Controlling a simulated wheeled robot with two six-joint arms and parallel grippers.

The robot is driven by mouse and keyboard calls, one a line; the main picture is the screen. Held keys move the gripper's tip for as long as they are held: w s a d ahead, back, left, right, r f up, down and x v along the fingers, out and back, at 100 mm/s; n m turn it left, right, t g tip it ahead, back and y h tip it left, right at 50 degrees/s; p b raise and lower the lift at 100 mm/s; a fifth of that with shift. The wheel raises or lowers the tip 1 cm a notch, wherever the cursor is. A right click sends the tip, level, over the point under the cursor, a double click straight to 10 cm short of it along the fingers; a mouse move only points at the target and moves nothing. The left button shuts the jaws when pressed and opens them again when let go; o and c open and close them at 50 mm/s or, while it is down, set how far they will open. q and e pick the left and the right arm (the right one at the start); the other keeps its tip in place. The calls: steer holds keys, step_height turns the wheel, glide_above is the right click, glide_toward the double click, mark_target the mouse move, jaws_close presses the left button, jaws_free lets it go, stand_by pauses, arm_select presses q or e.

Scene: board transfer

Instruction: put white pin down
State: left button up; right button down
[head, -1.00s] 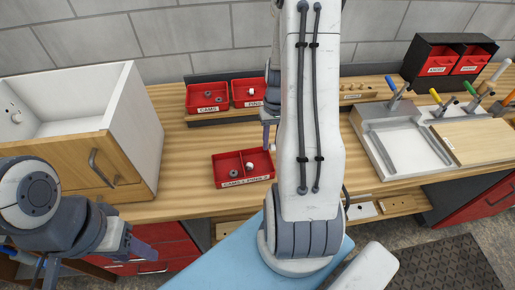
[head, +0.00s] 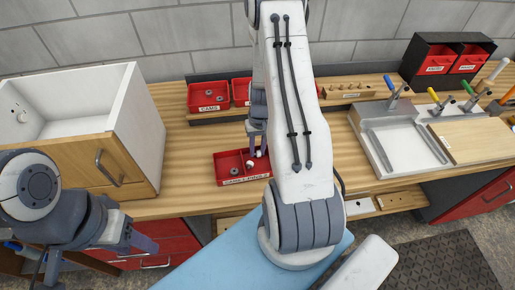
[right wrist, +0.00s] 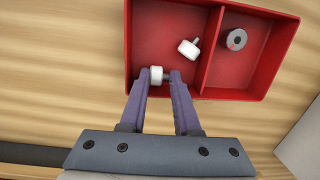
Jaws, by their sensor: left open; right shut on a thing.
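My right gripper (right wrist: 162,78) is shut on a white pin (right wrist: 156,74), held between the fingertips at the near edge of the red two-part tray (right wrist: 285,50). The height of the held pin above the tray floor is hard to tell. A second white pin (right wrist: 189,48) lies in the same compartment. A grey round cam (right wrist: 236,39) lies in the other compartment. In the head view the right gripper (head: 257,152) is over the right part of this tray (head: 228,182). My left gripper (head: 142,242) is open and empty, low in front of the bench.
A white cabinet with a wooden front (head: 88,160) stands left of the tray. Red bins (head: 208,97) sit on the shelf behind. At right are a grey fixture (head: 395,145), a wooden board (head: 470,140) and several coloured-handled tools.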

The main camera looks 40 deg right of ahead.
steer(key=shift+f, duration=0.2)
steer(key=c, duration=0.6)
jaws_free()
steer(key=shift+r, duration=0.1)
steer(key=shift+r, duration=0.1)
